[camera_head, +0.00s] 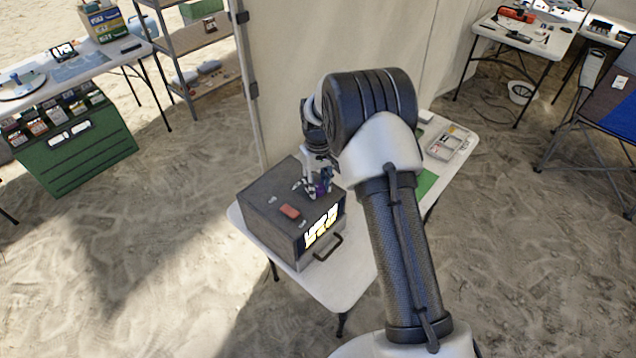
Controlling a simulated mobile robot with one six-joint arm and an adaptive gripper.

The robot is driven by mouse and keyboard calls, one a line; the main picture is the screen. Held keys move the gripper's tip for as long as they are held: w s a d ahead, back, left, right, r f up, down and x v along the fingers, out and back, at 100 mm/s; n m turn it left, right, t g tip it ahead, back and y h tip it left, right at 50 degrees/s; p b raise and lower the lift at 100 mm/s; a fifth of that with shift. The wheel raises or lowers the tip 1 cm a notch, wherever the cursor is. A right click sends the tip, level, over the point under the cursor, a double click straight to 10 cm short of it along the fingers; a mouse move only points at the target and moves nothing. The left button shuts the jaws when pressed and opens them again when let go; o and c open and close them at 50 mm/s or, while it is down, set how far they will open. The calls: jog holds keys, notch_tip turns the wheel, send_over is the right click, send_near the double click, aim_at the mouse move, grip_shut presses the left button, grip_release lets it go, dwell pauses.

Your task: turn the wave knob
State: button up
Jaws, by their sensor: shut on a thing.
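A dark grey box-shaped device (268,218) stands on a white table. Its top carries a red-orange block-like part (290,211) and a few small light parts. Its front has a bright lit display (322,228) and a handle (327,248). My gripper (318,190) points down at the far right part of the device's top. It is shut on a small purple thing (322,188), likely the wave knob, mostly hidden by the fingers. My arm covers the area right of the device.
The white table (345,291) has bare room in front of the device. A grey tray (447,144) and a green mat (425,183) lie at its far right end. A cloth wall stands behind. A shelf (192,60) stands at back left, a folding chair (600,120) at right.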

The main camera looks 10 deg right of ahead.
aim_at(318, 186)
jog(key=m, duration=0.5)
jog(key=shift+m, duration=2.4)
jog(key=o, duration=1.1)
jog(key=shift+c, duration=0.2)
jog(key=shift+r, duration=0.1)
notch_tip(318, 186, up, 12)
